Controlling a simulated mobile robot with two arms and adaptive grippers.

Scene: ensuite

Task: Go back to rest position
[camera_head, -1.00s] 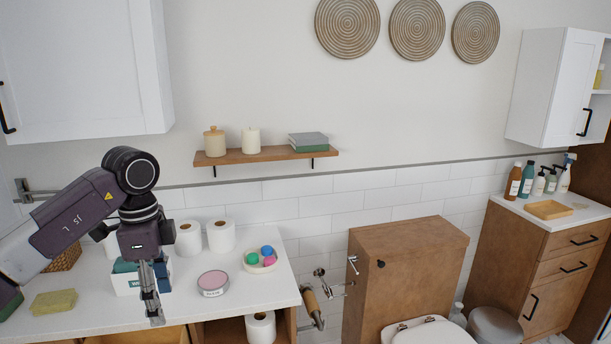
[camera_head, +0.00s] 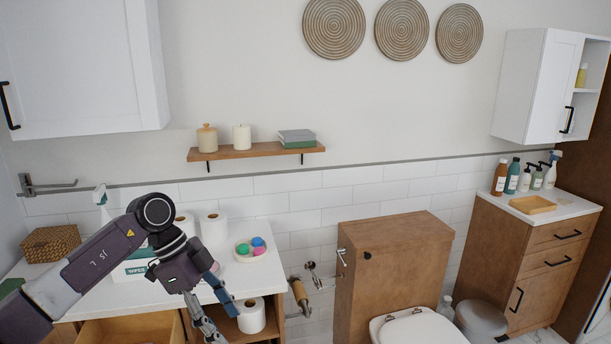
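My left gripper (camera_head: 220,318) hangs from the dark wrist of my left arm, in front of the white counter (camera_head: 268,282) and near its front edge. Its two fingers point down and to the right and stand apart, with nothing visible between them. The gripper covers part of the counter and the shelf opening below. My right gripper is not in view.
A wipes box (camera_head: 133,268), toilet rolls (camera_head: 213,229), a dish of coloured balls (camera_head: 250,250) and a wicker basket (camera_head: 50,243) stand on the counter. A drawer (camera_head: 130,328) below is open. A wooden cistern cabinet (camera_head: 392,270) stands to the right.

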